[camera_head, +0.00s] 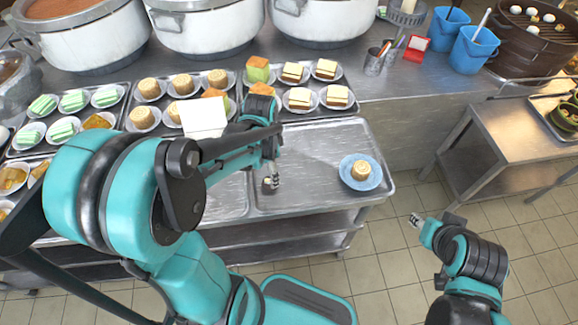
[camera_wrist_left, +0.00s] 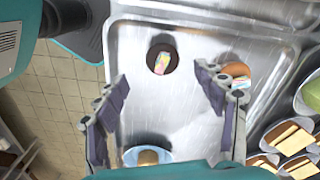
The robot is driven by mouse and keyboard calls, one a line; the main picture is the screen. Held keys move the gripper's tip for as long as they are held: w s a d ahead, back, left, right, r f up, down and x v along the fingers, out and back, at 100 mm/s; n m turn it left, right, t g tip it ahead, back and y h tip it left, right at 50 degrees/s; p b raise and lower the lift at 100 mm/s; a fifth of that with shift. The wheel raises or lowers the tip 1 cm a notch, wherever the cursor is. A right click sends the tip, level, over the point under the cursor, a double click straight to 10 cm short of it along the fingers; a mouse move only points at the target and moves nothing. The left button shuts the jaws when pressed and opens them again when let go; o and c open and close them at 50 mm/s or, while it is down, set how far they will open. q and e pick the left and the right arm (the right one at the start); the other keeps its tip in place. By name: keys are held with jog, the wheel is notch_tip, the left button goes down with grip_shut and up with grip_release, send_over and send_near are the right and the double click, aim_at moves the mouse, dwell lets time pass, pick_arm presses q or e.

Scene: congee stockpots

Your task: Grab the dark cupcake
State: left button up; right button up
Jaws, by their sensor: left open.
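The dark cupcake (camera_wrist_left: 161,58) is a round, dark brown piece with a small multicoloured decoration, lying on the metal tray (camera_wrist_left: 190,120) in the left wrist view. In the head view I cannot make it out; my left arm covers much of the tray (camera_head: 315,155). My left gripper (camera_wrist_left: 163,98) is open and empty, its two fingers spread, with the cupcake above the gap between them in the picture. It also shows over the tray in the head view (camera_head: 270,180). My right gripper (camera_head: 418,225) hangs over the floor, right of the table; its jaws are too small to read.
An orange-brown cupcake (camera_wrist_left: 238,70) lies close to the left gripper's right finger. A blue plate (camera_head: 375,181) with a swirled roll (camera_head: 361,170) stands on the tray's right side. Trays of plated cakes (camera_head: 298,97) lie behind. Big stockpots (camera_head: 207,24) stand at the back.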

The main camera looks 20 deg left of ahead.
pick_arm(q)
notch_tip(320, 180, down, 3)
jog(key=shift+r+b, duration=0.1)
jog(key=shift+b, duration=0.55)
jog(key=f+b, duration=0.1)
jog(key=f, duration=0.2)
jog(key=f+b, duration=0.1)
jog(key=f, duration=0.1)
jog(key=shift+w+b, duration=0.35)
jog(key=shift+r, duration=0.15)
jog(key=c, duration=1.2)
